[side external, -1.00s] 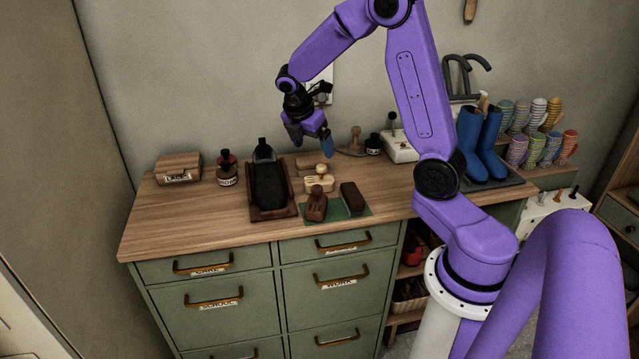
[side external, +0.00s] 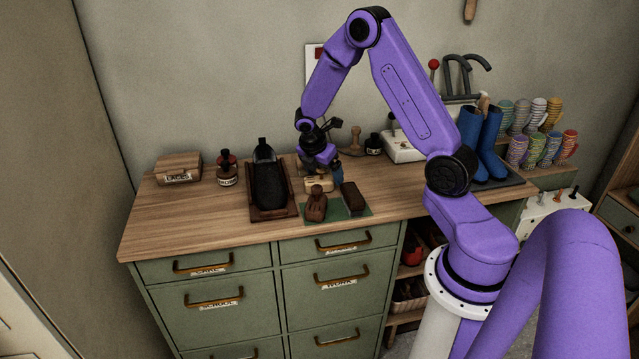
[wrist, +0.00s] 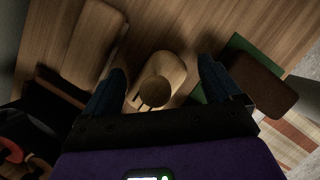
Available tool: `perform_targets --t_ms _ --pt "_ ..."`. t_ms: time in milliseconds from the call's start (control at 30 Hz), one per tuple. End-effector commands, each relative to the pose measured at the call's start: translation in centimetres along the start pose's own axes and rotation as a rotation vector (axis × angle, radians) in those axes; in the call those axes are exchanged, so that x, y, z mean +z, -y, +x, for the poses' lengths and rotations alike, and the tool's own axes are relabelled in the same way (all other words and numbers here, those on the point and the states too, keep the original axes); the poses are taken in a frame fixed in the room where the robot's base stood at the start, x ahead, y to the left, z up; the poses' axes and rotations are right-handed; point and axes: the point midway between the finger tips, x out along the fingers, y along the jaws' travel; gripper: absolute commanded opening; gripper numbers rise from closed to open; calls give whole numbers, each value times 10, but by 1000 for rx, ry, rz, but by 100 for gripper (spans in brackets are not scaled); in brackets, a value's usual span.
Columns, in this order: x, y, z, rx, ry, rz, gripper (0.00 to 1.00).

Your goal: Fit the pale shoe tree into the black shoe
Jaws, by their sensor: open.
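The pale shoe tree (wrist: 160,77) lies on the bench, between my open gripper's two blue fingers in the wrist view; its round knob faces the camera. In the side view, the pale shoe tree (side external: 318,185) is partly hidden by my gripper (side external: 322,172), which is low over it. My gripper (wrist: 160,92) is open, with gaps on both sides of the tree; I cannot tell how far the fingertips are above the bench. The black shoe (side external: 269,184) sits in a brown wooden tray (side external: 273,214) to the left, its toe toward the bench's front.
A dark brown shoe tree (side external: 315,205) and a brown brush (side external: 354,198) rest on a green mat (side external: 334,211) in front. A wooden block (wrist: 98,42) lies beside the gripper. Bottles (side external: 227,170) and a box (side external: 178,168) stand left; blue boots (side external: 479,143) stand right.

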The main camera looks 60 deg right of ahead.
Motion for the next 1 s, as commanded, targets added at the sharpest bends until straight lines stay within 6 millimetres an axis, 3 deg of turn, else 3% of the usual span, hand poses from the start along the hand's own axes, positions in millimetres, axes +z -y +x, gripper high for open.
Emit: perform_targets --t_ms 233,400,433,767,800,1000 --pt "0 0 1 1 0 0 91" --pt "0 0 1 1 0 0 36" --pt "0 0 1 1 0 0 29" --pt "0 0 1 1 0 0 28" --pt "0 0 0 1 0 0 23" --pt "3 -1 -8 3 0 2 23"
